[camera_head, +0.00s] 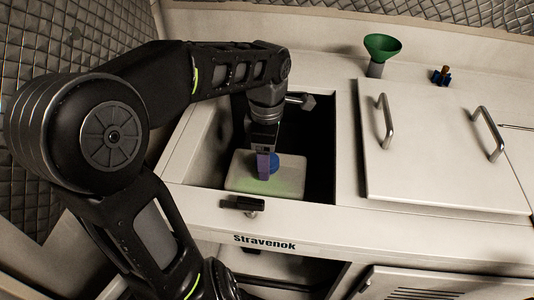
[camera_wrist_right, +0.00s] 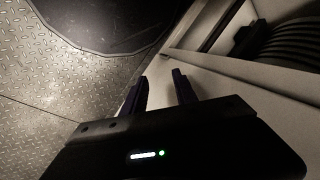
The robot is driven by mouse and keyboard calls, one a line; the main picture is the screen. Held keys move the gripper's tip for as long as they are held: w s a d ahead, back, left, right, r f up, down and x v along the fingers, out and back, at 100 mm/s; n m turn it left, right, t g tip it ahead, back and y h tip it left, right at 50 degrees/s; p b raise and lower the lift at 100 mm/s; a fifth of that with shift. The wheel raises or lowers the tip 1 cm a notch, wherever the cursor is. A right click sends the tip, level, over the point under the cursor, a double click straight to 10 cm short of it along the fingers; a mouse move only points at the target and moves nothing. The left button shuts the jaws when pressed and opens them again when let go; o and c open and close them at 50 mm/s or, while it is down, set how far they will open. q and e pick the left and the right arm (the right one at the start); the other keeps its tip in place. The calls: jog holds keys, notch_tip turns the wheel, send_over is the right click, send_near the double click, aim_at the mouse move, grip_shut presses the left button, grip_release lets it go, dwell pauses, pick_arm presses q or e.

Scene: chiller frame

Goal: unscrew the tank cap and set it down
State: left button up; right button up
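The white tank (camera_head: 240,181) sits inside the open bay of the chiller frame, with a greenish tint on its lower part. Its blue cap (camera_head: 273,160) shows on the tank's top, partly hidden by my left gripper. My left gripper (camera_head: 265,170) reaches down into the bay from above, with a purple finger right at the cap. The far finger is hidden, so I cannot tell whether it is closed on the cap. My right gripper (camera_wrist_right: 160,82) shows only in the right wrist view; its two dark fingers are apart with nothing between them.
The bay's white rim surrounds the tank, with a metal fitting (camera_head: 301,101) at its back and a black latch (camera_head: 243,203) in front. Right of it lies a lid with handles (camera_head: 450,150). A green funnel (camera_head: 382,46) and a small blue-brown fitting (camera_head: 441,75) stand behind.

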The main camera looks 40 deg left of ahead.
pick_arm(q)
jog(key=c, duration=1.2)
jog(key=o, duration=1.3)
jog(key=shift+c, duration=0.2)
jog(key=m+p, duration=0.1)
jog(key=m, duration=0.4)
jog(key=shift+r+m, duration=0.15)
jog(key=shift+m, duration=0.25)
jog(key=m, duration=0.3)
jog(key=shift+c, duration=0.3)
jog(key=c, duration=1.4)
